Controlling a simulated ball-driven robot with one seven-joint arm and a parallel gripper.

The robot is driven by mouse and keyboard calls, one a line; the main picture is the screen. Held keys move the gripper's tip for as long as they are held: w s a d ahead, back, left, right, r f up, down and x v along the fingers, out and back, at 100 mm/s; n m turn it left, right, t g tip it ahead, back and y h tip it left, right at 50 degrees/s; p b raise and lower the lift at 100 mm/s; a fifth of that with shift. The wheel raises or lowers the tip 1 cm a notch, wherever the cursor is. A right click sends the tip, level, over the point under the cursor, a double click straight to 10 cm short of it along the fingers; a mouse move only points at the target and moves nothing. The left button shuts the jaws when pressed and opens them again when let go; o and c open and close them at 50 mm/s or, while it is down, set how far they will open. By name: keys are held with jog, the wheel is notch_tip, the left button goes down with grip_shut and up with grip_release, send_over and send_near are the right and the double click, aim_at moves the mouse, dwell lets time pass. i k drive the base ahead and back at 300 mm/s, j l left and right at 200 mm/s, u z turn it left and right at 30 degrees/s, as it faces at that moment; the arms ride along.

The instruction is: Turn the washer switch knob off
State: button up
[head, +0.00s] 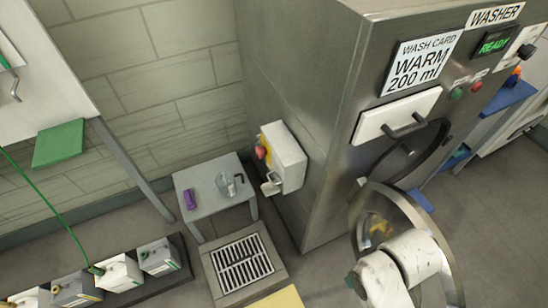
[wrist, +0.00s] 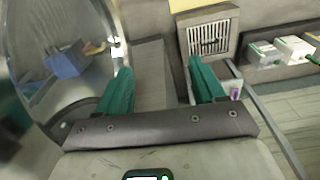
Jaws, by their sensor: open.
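The washer (head: 330,110) is a large steel cabinet labelled WASHER, with a green READY display. A white box (head: 288,155) on its left side carries a red knob (head: 261,152) on a yellow plate, seen nearly edge-on, so its setting cannot be told. Another small dark knob (head: 526,50) sits on a white plate at the front's upper right. My gripper (wrist: 165,80) is open and empty in the wrist view, its two green fingers spread. No knob shows in the wrist view.
The round door (head: 365,240) stands open near my arm; its glass (wrist: 60,60) fills the wrist view's left. A grey table (head: 205,205) with a jug (head: 229,184) and purple item stands beside the washer. A floor grate (head: 243,262) and several boxes (head: 120,270) lie left.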

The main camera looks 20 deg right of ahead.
aim_at(261, 152)
jog(key=i+j, duration=0.2)
jog(key=j, duration=0.15)
jog(key=i+j, duration=0.15)
jog(key=j, duration=0.15)
jog(key=i+j, duration=0.2)
jog(key=j, duration=0.15)
jog(key=i+j, duration=0.15)
jog(key=j, duration=0.15)
jog(key=i+z, duration=0.05)
